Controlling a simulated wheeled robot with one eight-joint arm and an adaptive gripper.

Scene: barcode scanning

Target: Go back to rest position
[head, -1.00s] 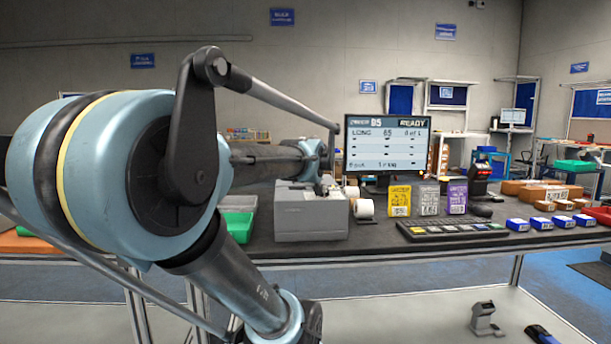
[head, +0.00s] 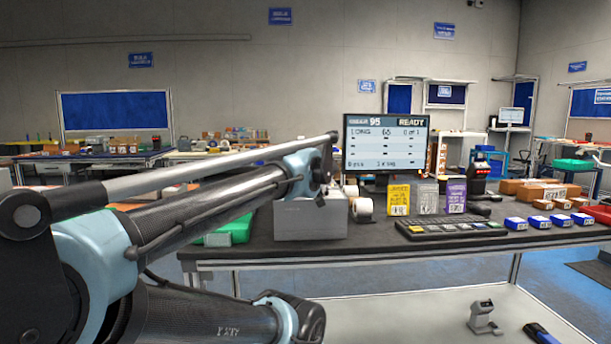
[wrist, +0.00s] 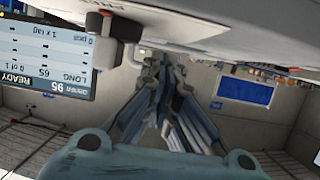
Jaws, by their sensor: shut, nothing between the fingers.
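My gripper (wrist: 163,68) shows in the wrist view, which is turned upside down. Its dark fingers are together with nothing held between them. In the head view my arm reaches from the lower left toward the monitor, and its end is hidden, so I cannot see the gripper there. The monitor (head: 386,146) shows "READY" at the back of the table and also appears at the left of the wrist view (wrist: 45,58). The grey printer (head: 310,222) stands on the table just below the arm's far joint.
The dark table (head: 370,247) carries a label roll (head: 362,209), a yellow packet (head: 399,199), a purple packet (head: 456,196), a black keypad (head: 450,228) and several blue boxes at the right. A green bin (head: 230,229) is partly behind my arm. A scanner-like device (head: 484,318) sits on the lower shelf.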

